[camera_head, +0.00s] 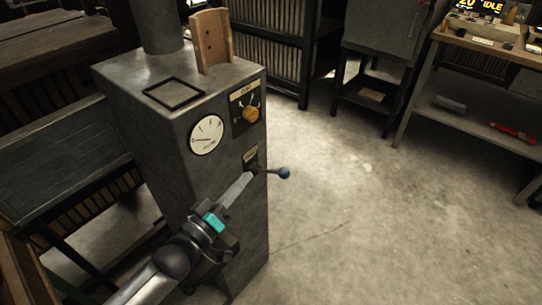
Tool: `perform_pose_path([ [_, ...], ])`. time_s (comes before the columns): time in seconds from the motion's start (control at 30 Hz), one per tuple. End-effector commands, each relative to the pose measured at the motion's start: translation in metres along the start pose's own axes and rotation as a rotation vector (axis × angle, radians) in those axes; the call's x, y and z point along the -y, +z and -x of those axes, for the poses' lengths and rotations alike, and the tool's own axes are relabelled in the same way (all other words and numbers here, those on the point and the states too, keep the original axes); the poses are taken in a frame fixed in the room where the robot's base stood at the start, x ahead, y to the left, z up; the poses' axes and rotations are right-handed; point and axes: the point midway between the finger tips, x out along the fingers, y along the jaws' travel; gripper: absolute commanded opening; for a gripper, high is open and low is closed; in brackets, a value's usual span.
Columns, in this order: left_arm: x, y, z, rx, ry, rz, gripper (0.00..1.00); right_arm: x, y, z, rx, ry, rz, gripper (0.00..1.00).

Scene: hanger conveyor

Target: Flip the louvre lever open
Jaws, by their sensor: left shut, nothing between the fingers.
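The louvre lever (285,173) has a dark blue ball knob on a thin rod. It sticks out to the right from the front face of the grey metal cabinet (230,215), below a small label plate. My left gripper (248,178) is shut and empty, with its fingertips at the inner end of the lever's rod, left of the knob. The fingertips hide part of the lever's mount, and I cannot tell whether they touch it. My right gripper is not in view.
A round dial gauge (207,135) and an orange knob (250,114) sit on the cabinet front above the lever. A wooden piece (211,41) stands on top. The concrete floor (360,200) to the right is clear, with a workbench beyond.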

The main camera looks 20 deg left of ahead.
Motion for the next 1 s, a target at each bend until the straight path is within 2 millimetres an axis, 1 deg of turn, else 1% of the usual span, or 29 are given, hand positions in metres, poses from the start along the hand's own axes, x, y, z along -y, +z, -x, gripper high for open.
perform_pose_path([
  [0.3,-0.001,-0.001,0.000,-0.001,0.002,0.002,0.00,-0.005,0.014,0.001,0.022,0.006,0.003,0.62],
  [0.47,0.000,0.000,-0.005,-0.001,0.002,0.002,0.00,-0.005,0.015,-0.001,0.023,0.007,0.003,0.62],
  [0.57,0.000,0.000,-0.015,-0.003,0.003,0.002,0.00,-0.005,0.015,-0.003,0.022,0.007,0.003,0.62],
  [0.8,0.000,0.000,-0.053,-0.004,0.005,0.001,0.00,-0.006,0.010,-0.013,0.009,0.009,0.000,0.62],
  [0.83,0.000,0.000,-0.058,-0.003,0.004,0.002,0.00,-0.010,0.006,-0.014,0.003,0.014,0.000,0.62],
  [0.9,0.000,0.000,-0.069,-0.003,0.004,0.001,0.00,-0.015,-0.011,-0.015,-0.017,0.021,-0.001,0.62],
  [1.0,0.000,0.000,-0.085,-0.003,0.004,0.001,0.00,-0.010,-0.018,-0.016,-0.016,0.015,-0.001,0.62],
])
